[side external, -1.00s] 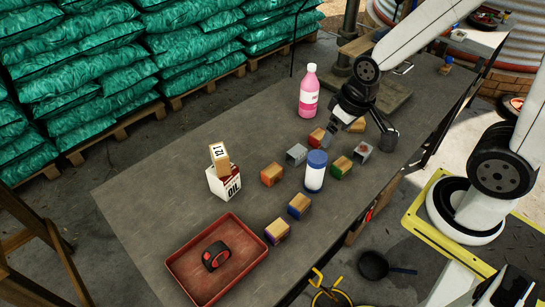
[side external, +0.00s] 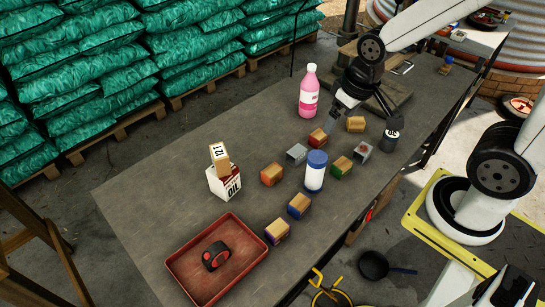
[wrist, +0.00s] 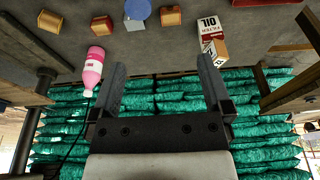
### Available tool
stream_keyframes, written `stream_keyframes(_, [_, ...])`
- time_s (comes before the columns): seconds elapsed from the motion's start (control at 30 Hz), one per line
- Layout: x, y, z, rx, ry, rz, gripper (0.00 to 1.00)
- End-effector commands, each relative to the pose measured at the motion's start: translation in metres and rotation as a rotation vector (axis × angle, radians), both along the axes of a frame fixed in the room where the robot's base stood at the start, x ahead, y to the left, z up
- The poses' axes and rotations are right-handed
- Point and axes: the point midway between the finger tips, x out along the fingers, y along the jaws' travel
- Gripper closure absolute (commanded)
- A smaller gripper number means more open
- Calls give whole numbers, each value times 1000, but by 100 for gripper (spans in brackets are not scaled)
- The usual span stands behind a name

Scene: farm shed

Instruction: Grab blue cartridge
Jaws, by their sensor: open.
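The blue cartridge, a white cylinder with a blue cap (side external: 316,172), stands upright on the grey bench among wooden blocks. In the wrist view only its blue top (wrist: 138,9) shows, cut off at the upper edge. My gripper (side external: 357,114) is above the bench, behind and to the right of the cartridge in the side view, and apart from it. Its two fingers (wrist: 162,70) are spread with nothing between them.
Several coloured blocks (side external: 271,174) surround the cartridge. A pink bottle (side external: 309,92) stands behind, a dark cylinder (side external: 392,134) to the right. An oil box (side external: 225,181) with a wooden block on top and a red tray (side external: 191,286) are at left.

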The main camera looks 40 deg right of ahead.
Motion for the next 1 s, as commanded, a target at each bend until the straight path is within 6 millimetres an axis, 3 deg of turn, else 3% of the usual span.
stream_keyframes(0.13, [0,0,15,0,-4,0,0])
stream_keyframes(0.57, [-19,-13,-5,179,159,-353,0])
stream_keyframes(0.77, [-29,-18,-14,340,276,-633,0])
stream_keyframes(1.0, [-29,-22,-17,659,446,-1093,0])
